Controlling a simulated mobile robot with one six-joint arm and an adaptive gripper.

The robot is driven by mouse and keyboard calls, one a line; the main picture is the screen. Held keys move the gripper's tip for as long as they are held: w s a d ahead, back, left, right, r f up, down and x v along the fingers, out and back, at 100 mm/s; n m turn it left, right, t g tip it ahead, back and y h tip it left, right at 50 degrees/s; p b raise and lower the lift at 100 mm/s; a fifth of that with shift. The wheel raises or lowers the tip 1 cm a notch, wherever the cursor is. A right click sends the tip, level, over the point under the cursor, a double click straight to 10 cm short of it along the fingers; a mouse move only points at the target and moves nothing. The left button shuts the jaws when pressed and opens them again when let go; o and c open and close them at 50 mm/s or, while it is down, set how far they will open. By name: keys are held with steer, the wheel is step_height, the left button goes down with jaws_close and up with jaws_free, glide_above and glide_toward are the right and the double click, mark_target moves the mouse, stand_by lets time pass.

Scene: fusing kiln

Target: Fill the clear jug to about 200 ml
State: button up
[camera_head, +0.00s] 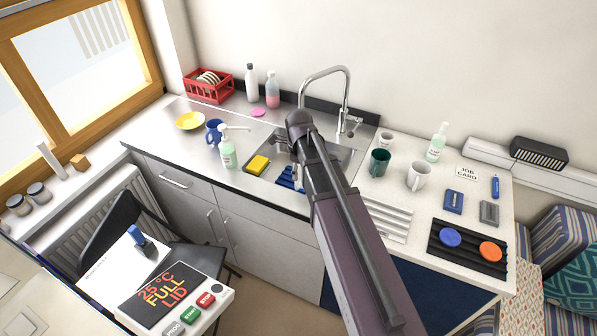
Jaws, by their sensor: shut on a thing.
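The chrome tap (345,95) arches over the steel sink (345,158) at the back of the counter. Its lever is at the right of the spout base. I cannot make out the clear jug; my own arm covers much of the sink and the area under the spout. My arm reaches up from the bottom of the view to the sink, and its dark end is in front of the basin. Water flow and any level in the jug cannot be seen.
A green mug (379,162), a white mug (418,176) and a second bottle (436,143) stand right. A folding chair (110,217) stands in front.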

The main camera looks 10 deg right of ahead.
steer(key=w, duration=0.9)
steer(key=shift+d, duration=0.45)
steer(key=shift+w, duration=0.15)
stand_by(0.7)
steer(key=w+d, duration=0.1)
steer(key=w, duration=0.8)
steer(key=shift+w, duration=0.4)
stand_by(0.6)
stand_by(3.9)
